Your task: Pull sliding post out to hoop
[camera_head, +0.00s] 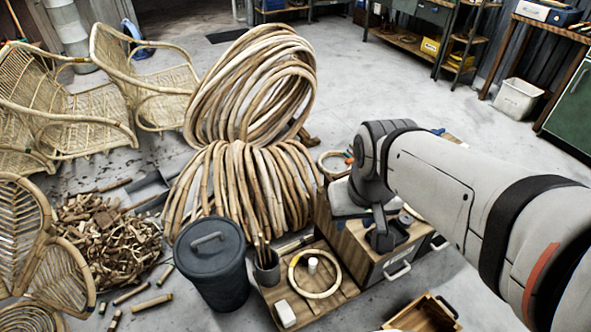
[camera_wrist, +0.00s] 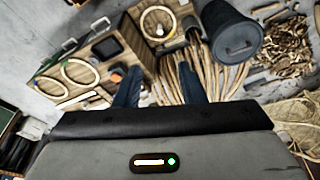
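A pale ring-shaped hoop (camera_head: 294,277) lies flat on a low wooden stand in the head view. A short white post (camera_head: 312,264) stands upright inside the ring, apart from its rim. The same hoop (camera_wrist: 143,22) shows at the top of the wrist view, with a small pale post (camera_wrist: 159,31) inside it. My gripper (camera_wrist: 158,84) is open in the wrist view, its two dark fingers apart with nothing between them. It is not touching the hoop or post. In the head view my arm hides most of the gripper, above the cabinet right of the stand.
A dark lidded bin (camera_head: 212,262) stands left of the wooden stand (camera_head: 345,292). A cup of sticks (camera_head: 266,268) and a white block (camera_head: 285,313) are beside the hoop. Large rattan coils (camera_head: 240,185) rise behind. More hoops (camera_wrist: 97,73) lie on the cabinet.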

